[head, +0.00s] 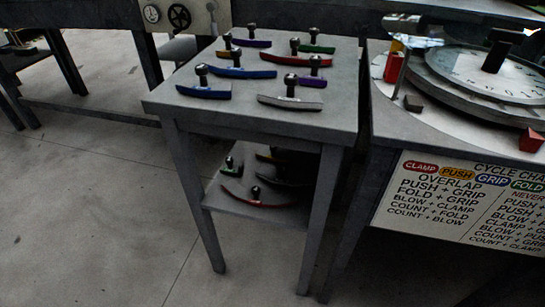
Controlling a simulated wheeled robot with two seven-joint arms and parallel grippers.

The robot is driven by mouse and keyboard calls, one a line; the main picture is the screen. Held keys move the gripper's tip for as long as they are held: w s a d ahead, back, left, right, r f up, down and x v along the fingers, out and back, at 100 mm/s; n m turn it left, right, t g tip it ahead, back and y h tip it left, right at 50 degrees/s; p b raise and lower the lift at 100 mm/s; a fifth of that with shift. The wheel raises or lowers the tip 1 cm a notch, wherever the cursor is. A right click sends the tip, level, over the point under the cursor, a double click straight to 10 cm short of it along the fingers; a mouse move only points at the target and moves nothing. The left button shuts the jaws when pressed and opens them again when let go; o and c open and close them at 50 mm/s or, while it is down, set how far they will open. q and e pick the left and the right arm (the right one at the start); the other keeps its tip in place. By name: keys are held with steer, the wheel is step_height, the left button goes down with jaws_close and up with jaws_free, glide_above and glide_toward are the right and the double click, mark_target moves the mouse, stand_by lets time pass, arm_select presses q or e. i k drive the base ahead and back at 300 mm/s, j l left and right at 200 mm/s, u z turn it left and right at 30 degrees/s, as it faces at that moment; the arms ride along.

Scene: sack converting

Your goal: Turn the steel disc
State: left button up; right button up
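The steel disc (470,68) lies flat on the right-hand table in the head view, cut off by the right edge of the picture. Its pale face carries small marks around the rim, and a dark upright knob (494,56) stands near its middle. A thicker grey ring shows below the face. A red block (531,140) and a small dark block (413,103) sit beside the disc at the front. Neither of my grippers is in view.
A grey stand (225,118) left of the disc's table (390,130) holds several coloured curved pieces with dark knobs, with more on its lower shelf (290,213). A sign (460,205) hangs on the table front. The floor (100,220) at left is clear.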

mark_target(495, 85)
steer(key=z, duration=1.25)
